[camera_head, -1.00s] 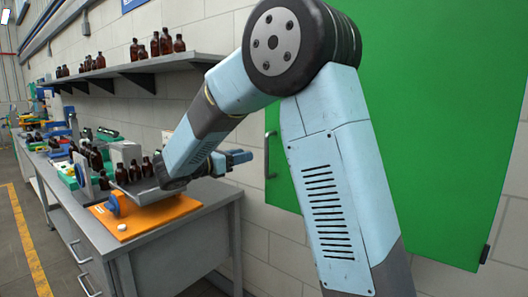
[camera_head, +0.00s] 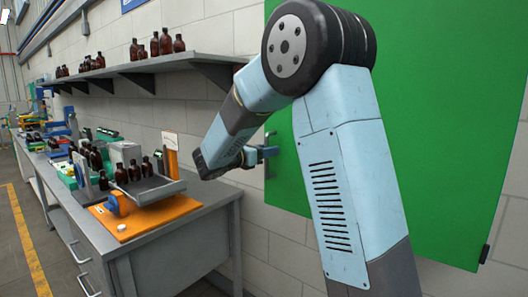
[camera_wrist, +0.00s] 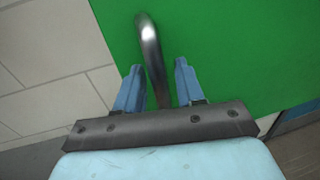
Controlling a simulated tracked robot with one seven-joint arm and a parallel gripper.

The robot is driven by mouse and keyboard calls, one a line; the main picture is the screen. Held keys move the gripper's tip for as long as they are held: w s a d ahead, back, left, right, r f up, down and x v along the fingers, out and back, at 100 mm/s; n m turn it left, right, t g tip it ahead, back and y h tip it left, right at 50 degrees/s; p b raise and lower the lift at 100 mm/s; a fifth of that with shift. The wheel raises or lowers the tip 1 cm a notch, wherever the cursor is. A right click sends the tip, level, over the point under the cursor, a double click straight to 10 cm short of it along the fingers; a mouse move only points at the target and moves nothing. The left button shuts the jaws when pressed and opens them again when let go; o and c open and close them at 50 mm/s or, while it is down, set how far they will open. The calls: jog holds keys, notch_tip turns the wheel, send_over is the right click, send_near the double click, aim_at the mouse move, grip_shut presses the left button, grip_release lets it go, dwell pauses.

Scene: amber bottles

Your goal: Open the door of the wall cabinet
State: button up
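The wall cabinet has a large green door (camera_head: 425,120), which appears shut, with a dark hinge piece at its lower right. A grey metal bar handle (camera_wrist: 150,42) stands upright near the door's left edge; in the head view the handle (camera_head: 270,135) is partly covered by my gripper. My gripper (camera_head: 268,153) is at the handle. In the wrist view its two blue fingers (camera_wrist: 158,66) are apart, one on each side of the handle bar. Gaps show between the bar and both fingers. My arm hides part of the door in the head view.
A grey workbench (camera_head: 195,240) with an orange mat (camera_head: 165,212), a tray and several amber bottles stands left of the cabinet. A wall shelf (camera_head: 170,63) with more bottles is above it. The floor left of the bench is clear.

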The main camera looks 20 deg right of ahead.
jog(key=shift+c, duration=0.2)
grip_shut()
